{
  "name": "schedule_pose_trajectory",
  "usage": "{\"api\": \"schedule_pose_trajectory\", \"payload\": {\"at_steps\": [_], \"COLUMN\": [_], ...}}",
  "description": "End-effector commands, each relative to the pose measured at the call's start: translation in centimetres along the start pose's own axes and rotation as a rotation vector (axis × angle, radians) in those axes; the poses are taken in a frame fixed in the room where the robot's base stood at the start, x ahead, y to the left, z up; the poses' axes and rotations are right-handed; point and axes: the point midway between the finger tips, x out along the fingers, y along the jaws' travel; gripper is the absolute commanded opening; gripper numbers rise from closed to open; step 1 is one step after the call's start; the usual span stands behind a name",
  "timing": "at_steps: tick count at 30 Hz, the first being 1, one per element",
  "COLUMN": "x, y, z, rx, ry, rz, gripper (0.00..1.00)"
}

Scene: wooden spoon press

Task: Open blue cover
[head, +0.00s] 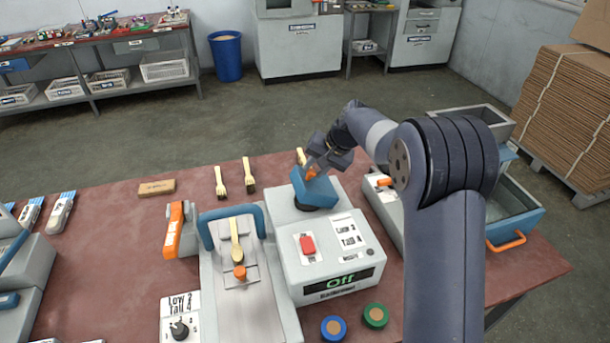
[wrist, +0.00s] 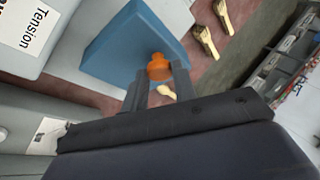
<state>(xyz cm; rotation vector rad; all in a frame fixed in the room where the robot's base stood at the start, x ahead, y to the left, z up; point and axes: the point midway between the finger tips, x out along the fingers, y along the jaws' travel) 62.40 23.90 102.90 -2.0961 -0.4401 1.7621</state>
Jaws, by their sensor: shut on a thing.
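The blue cover (head: 313,190) sits on top of the grey press machine (head: 322,262), tilted up, with a dark round opening below it. In the wrist view the blue cover (wrist: 125,50) fills the upper middle. My gripper (head: 312,172) is at the cover's upper edge, shut on its orange knob. In the wrist view my gripper (wrist: 158,85) has its two dark fingers on either side of the orange knob (wrist: 159,67). The machine's display reads "Off", and a red switch (head: 307,244) is on its top.
A grey fixture with a blue handle (head: 235,212) holds a wooden spoon-like piece left of the machine. Several brushes and a wooden block (head: 157,188) lie behind. Blue (head: 333,328) and green (head: 375,316) round pieces lie in front. A grey-blue bin (head: 517,210) stands right.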

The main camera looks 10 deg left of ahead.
Motion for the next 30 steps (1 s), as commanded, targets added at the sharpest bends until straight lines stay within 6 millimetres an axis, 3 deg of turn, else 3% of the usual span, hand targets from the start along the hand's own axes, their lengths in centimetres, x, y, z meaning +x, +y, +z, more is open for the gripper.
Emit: {"api": "schedule_pose_trajectory", "payload": {"at_steps": [12,30], "x": [-2.5,-3.3], "y": [4.0,8.9], "z": [-2.9,-5.4], "rx": [0.144,0.3], "ry": [-0.15,-0.323], "rz": [-0.341,-0.722], "gripper": [0.0,0.0]}}
